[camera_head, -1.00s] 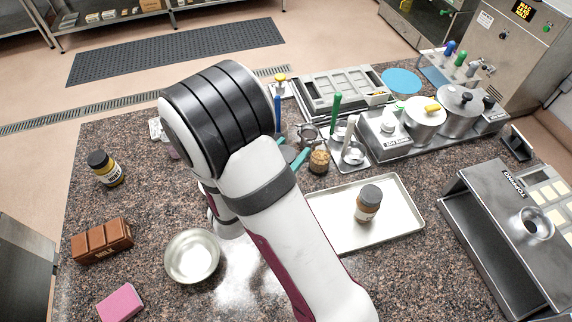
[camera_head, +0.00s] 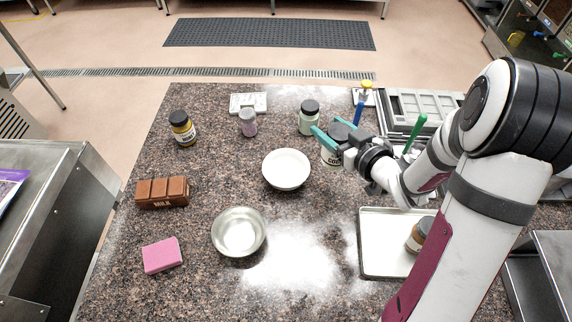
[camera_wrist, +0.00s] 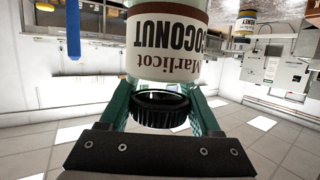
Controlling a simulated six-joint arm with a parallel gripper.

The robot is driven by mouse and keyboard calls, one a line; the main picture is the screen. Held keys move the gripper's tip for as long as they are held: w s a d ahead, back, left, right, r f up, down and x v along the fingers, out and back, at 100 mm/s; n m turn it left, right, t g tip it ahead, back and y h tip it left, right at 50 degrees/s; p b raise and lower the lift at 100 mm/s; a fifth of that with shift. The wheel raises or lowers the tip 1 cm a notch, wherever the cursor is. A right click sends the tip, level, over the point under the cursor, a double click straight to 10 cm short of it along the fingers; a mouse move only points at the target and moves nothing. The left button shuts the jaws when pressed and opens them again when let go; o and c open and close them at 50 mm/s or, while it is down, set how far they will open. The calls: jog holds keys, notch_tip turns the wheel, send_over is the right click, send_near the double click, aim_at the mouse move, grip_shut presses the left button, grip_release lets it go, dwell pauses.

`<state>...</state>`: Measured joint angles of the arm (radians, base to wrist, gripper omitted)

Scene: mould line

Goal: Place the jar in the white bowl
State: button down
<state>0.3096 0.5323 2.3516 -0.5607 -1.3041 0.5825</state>
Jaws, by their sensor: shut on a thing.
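My gripper (camera_head: 337,141) is shut on a jar (camera_head: 330,157) with a dark lid and a pale label reading COCONUT. In the wrist view the jar (camera_wrist: 165,45) appears upside down between my teal fingers, its black lid nearest the palm. The white bowl (camera_head: 286,169) stands on the counter, just left of the held jar and apart from it. Its inside looks empty. The head view does not show clearly how high the jar is above the counter.
A tray (camera_head: 372,268) with a brown jar (camera_head: 419,235) is at right.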

jog(key=a+f, duration=0.3)
jog(key=w+a+f, duration=0.1)
jog(key=a+f, duration=0.3)
jog(key=w+a+f, duration=0.1)
jog(key=a+f, duration=0.3)
jog(key=shift+w+a+f, duration=0.1)
jog(key=shift+w+a, duration=0.1)
jog(key=shift+w, duration=0.05)
jog(key=shift+f, duration=0.1)
jog(key=shift+c, duration=0.5)
grip_release()
jog(key=v, duration=0.7)
jog(key=shift+s+d+r, duration=0.2)
jog(key=shift+r, duration=0.05)
